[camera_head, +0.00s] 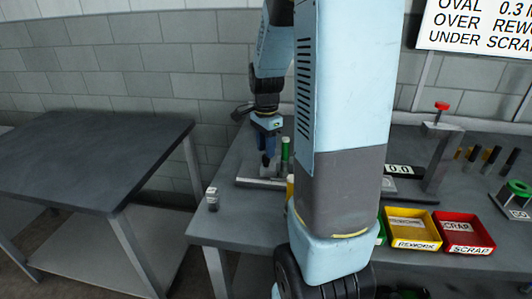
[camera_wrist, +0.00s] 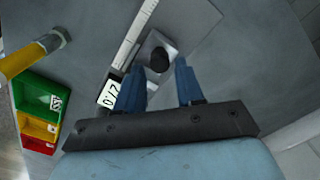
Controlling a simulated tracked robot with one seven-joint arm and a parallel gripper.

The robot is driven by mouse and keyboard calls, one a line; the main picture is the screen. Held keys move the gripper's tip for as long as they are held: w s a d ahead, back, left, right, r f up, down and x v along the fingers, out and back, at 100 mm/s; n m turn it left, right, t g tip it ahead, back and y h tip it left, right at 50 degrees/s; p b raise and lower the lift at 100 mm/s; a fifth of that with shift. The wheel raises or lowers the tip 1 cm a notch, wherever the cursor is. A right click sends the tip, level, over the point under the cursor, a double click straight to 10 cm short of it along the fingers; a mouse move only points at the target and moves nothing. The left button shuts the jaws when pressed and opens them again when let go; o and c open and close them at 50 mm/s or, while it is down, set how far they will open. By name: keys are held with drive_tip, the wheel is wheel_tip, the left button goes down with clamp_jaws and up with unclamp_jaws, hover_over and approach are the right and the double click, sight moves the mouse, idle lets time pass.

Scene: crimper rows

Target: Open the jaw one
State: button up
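In the wrist view, a pale metal block with a round black knob (camera_wrist: 160,59) lies just ahead of my fingers, at the end of a white marked rail (camera_wrist: 134,35). A small display (camera_wrist: 107,95) beside the rail reads 27.0. I take this block to be a sliding jaw; no "one" label shows. My gripper (camera_wrist: 159,67) has its two blue fingers apart, with the knob in line with the gap. I cannot tell whether the fingers reach down beside it. In the head view my gripper (camera_head: 268,158) points down over a flat grey plate (camera_head: 250,183) on the bench.
A green cylinder (camera_head: 285,150) stands right of my gripper. Yellow (camera_head: 412,246) and red (camera_head: 466,251) trays sit at the bench front. A red-knobbed stand (camera_head: 437,150) is at right. A small labelled cylinder (camera_head: 212,198) stands on the left corner. A dark table (camera_head: 90,165) is further left.

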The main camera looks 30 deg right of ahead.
sight(271, 165)
drive_tip(key=shift+f, duration=1.25)
clamp_jaws()
